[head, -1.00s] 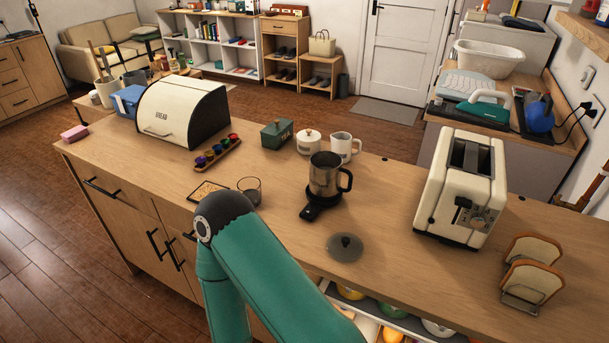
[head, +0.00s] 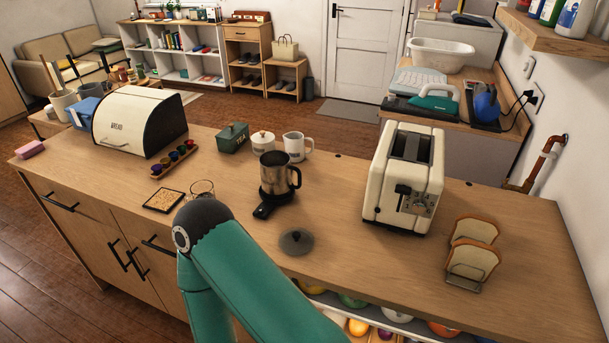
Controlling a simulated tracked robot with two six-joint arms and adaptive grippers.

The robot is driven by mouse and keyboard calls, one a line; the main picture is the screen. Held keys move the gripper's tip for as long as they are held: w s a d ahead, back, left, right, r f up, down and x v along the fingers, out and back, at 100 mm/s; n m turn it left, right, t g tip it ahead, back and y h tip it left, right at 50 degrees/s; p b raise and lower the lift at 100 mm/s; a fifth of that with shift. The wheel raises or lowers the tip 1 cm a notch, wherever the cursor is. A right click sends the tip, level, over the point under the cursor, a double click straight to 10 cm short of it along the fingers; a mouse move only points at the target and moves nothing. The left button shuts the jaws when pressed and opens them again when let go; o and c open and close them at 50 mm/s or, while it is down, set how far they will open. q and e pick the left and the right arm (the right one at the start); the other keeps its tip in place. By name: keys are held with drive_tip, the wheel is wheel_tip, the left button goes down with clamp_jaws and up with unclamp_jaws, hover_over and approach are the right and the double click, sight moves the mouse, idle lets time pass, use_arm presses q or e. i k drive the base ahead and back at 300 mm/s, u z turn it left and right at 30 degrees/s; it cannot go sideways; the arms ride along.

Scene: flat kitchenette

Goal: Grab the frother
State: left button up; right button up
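The frother (head: 275,173) is a steel jug with a dark handle on its right side. It stands upright and uncovered on a black base (head: 265,209) on the wooden counter. A round dark lid (head: 296,243) with a knob lies apart from it, nearer the front edge. One of my teal arms crosses the lower middle of the view, its bent joint in front of the counter, left of the lid. Neither of my grippers is in view.
A glass (head: 202,188) and a small tray (head: 163,200) stand left of the frother. A white canister (head: 263,144) and a white pitcher (head: 298,147) are close behind it. A cream toaster (head: 403,185) and a toast rack (head: 470,285) stand right. Counter between frother and toaster is clear.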

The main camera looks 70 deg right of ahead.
sight(276, 169)
drive_tip(key=z, duration=2.6)
drive_tip(key=k, duration=0.1)
drive_tip(key=u, duration=1.35)
